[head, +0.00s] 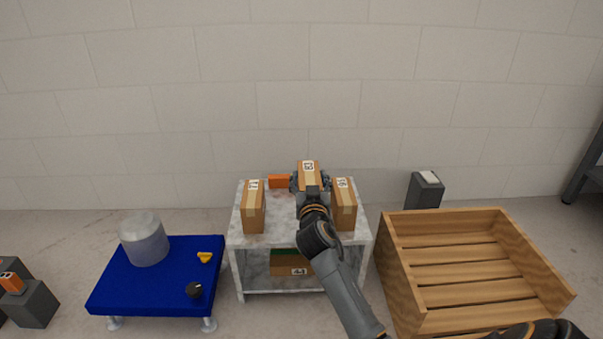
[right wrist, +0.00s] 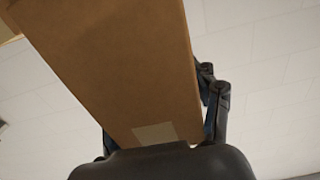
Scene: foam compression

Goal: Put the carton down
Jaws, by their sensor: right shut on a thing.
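My right gripper (head: 311,186) is shut on a brown carton (head: 309,170) with a tape strip and a number label. It holds the carton upright over the back half of a white marble-look table (head: 283,226). The held carton fills much of the right wrist view (right wrist: 120,65), with one finger visible at its right side. Whether its base touches the table is hidden behind my gripper. A second carton (head: 253,208) stands at the table's left, and a third carton (head: 345,208) stands close to the right of my right gripper. My left gripper is not in view.
An orange block (head: 279,181) lies at the table's back edge. Another carton (head: 291,264) sits on the lower shelf. A blue platform (head: 165,290) with a grey cylinder (head: 145,240) is at left. A wooden crate (head: 445,224) stands right. Bare tabletop shows between left carton and my arm.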

